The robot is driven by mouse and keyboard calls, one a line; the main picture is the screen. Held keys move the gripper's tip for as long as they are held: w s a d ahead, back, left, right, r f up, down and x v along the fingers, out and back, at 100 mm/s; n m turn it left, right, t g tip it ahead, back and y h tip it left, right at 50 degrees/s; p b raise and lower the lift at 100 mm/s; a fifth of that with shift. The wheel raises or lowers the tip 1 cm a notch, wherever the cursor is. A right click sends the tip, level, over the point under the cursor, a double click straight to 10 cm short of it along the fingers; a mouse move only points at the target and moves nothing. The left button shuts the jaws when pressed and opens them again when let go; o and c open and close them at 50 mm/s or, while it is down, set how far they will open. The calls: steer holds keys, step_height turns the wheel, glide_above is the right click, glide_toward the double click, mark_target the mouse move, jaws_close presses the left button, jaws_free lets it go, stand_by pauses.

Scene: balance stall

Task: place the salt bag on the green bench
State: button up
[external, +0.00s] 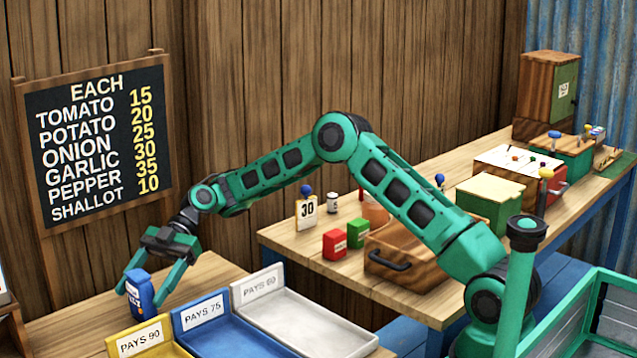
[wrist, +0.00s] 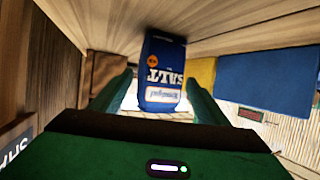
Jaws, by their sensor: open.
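The salt bag (external: 140,293) is blue with a white label and stands on the wooden counter at the lower left. In the wrist view the salt bag (wrist: 163,72) shows its SALT lettering upside down, between the two green fingers. My gripper (external: 149,284) points down at the bag with its fingers apart, one on each side; it also shows in the wrist view (wrist: 160,98). I cannot tell whether either finger touches the bag. I see no surface that is clearly the green bench.
Yellow (external: 150,338), blue (external: 225,335) and white (external: 300,318) trays with PAYS signs stand right of the bag. A wooden table (external: 300,250) behind holds boxes and a wooden crate (external: 385,262). A price board (external: 95,140) hangs on the wall.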

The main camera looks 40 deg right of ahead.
steer(key=v, duration=0.6)
steer(key=shift+w+d+r, duration=0.1)
steer(key=shift+w, duration=0.05)
steer(key=shift+d+r, duration=0.1)
steer(key=shift+d, duration=0.1)
